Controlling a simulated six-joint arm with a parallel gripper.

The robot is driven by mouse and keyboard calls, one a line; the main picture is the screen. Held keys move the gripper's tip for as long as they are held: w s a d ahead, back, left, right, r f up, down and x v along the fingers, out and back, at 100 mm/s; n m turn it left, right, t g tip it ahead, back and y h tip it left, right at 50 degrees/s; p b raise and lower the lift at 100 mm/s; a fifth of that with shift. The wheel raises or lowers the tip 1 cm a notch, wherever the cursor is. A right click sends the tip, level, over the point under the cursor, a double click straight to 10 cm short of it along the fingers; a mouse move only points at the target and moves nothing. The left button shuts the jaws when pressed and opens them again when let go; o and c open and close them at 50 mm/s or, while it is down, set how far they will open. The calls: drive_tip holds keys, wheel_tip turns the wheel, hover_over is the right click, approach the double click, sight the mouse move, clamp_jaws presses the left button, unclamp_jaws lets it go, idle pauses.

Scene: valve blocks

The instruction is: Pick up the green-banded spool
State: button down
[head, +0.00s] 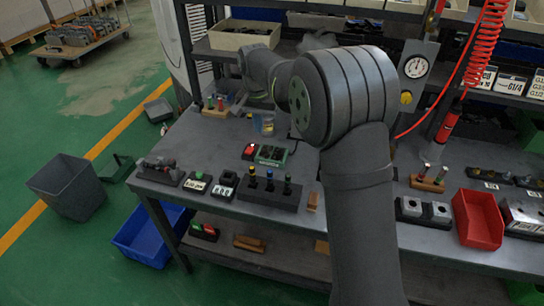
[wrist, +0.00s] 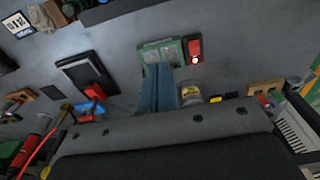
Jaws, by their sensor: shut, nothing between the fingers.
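A dark block (head: 262,198) near the front edge of the bench holds three upright dark spools with coloured bands. The green-banded spool (head: 287,186) is the right one, beside the yellow-banded spool (head: 269,180) and the blue-banded spool (head: 252,177). My gripper (head: 238,106) is behind and left of this block, towards the back of the bench, well apart from the spool. In the wrist view its fingers (wrist: 158,88) are together and empty. I cannot make out the green-banded spool for sure in the wrist view.
A green valve block (head: 271,155) with a red-topped piece (head: 249,151), a clear jar (head: 265,124) and a wooden rack (head: 215,108) of coloured pieces stand around the middle and back left. A red bin (head: 478,218) is at the right. My arm hides part of the bench.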

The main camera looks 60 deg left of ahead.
drive_tip(key=c, duration=1.3)
unclamp_jaws()
drive_tip(key=shift+o, duration=0.2)
wheel_tip(320, 180, up, 3)
drive_tip(key=n, duration=1.1)
hover_over(288, 183)
drive_tip(key=f, duration=1.1)
drive_tip(key=a+f, duration=0.1)
drive_tip(key=f, duration=0.5)
drive_tip(key=shift+w, duration=0.25)
